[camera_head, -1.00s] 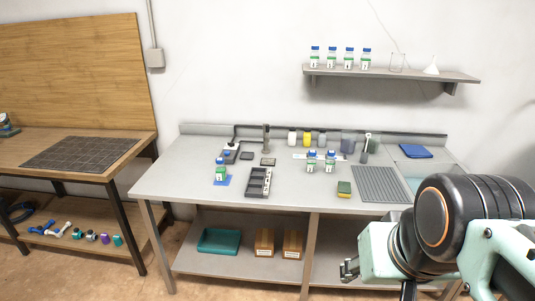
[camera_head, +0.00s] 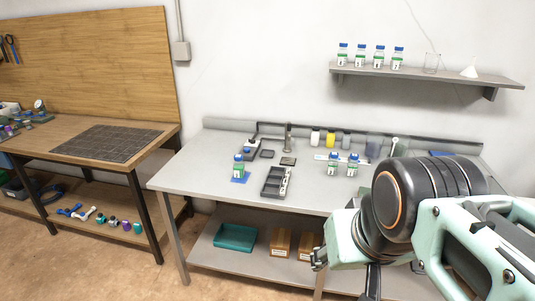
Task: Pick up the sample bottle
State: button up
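Several sample bottles with blue caps and green-and-white labels are in view, and I cannot tell which one the task means. One bottle (camera_head: 238,168) stands on a small blue mat (camera_head: 241,180) at the left of the grey bench (camera_head: 195,172). Two more, a left bottle (camera_head: 333,166) and a right bottle (camera_head: 352,166), stand side by side near the bench's middle. A row of such bottles (camera_head: 360,57) stands on the wall shelf (camera_head: 430,76). My gripper (camera_head: 318,260) is low at the right, in front of the bench and apart from every bottle. Its fingers are too small to read.
A dark grey tray (camera_head: 273,183) lies right of the blue mat. A teal bin (camera_head: 236,238) and cardboard boxes (camera_head: 281,241) sit on the lower shelf. A wooden workbench (camera_head: 150,130) stands at the left. My arm hides the bench's right part. Floor at the front left is clear.

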aim_at(239, 167)
jog(key=i+j, duration=0.2)
jog(key=i, duration=0.25)
jog(key=i+j+z, duration=0.1)
jog(key=i+j, duration=0.15)
jog(key=i, duration=0.2)
jog(key=i+j+z, duration=0.1)
jog(key=i+j, duration=0.15)
jog(key=i, duration=0.2)
jog(key=i+j, duration=0.3)
jog(key=i, duration=0.15)
jog(key=i+j+z, duration=0.25)
